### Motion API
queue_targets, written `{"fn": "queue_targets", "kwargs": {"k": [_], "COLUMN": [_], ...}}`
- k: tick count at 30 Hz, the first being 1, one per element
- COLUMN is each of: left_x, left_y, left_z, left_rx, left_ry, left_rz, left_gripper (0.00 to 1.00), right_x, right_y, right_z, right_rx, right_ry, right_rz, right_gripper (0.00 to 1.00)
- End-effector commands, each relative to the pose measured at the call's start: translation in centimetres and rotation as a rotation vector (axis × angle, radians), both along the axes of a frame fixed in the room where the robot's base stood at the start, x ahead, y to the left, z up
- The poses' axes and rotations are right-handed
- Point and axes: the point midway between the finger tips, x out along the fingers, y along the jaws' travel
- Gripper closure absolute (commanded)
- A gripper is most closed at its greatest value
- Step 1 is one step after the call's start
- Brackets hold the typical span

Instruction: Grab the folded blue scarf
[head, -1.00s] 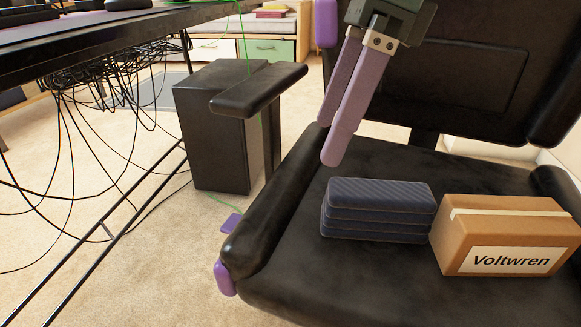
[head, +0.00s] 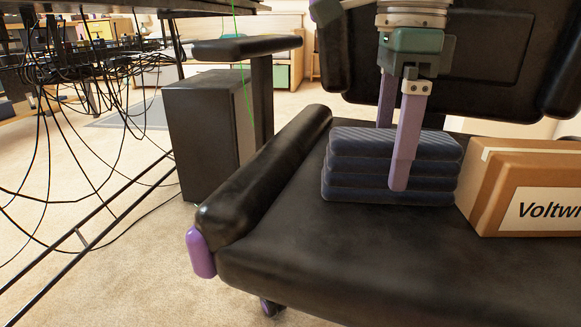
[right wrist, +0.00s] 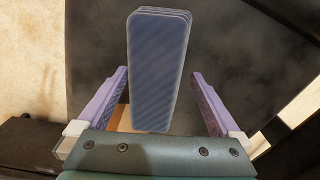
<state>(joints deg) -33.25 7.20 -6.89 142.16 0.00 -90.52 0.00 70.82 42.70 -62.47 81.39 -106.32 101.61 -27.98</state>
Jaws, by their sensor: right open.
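The folded blue scarf (head: 355,168), a dark navy ribbed stack of several layers, lies on the black chair seat (head: 330,250). My right gripper (head: 394,158) is open over it from above. In the head view one purple finger is in front of the scarf's near face; the other goes down behind it, its tip hidden. In the right wrist view the scarf (right wrist: 158,75) stands between the two spread fingers (right wrist: 159,74), with a visible gap on each side. My left gripper is not in view.
A brown cardboard box (head: 500,175) with a "Voltw..." label sits close to the scarf's right side. The chair backrest (head: 480,60) rises behind, and an armrest (head: 245,46) is at left. A black cabinet (head: 205,140) and hanging cables are left. The front seat is clear.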

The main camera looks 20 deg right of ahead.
Motion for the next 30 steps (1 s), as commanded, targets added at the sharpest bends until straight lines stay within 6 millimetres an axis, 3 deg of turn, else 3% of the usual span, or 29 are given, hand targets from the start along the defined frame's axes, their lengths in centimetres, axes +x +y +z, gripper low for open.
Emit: {"fn": "queue_targets", "kwargs": {"k": [1,3,11,30], "left_x": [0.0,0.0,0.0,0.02], "left_y": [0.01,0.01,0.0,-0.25], "left_z": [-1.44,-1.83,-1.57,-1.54], "left_rx": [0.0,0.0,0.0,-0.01], "left_ry": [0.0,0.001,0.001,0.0], "left_rz": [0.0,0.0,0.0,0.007], "left_gripper": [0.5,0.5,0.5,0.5], "right_x": [-0.04,-0.05,-0.05,-0.06], "right_y": [0.01,0.01,0.01,0.02], "right_z": [-1.67,-2.25,-2.05,-2.05], "right_rx": [0.0,0.0,0.001,0.001], "right_ry": [0.001,0.001,0.0,0.0], "right_rz": [0.0,0.0,0.0,0.0], "right_gripper": [0.0,0.0,0.02,0.74]}}
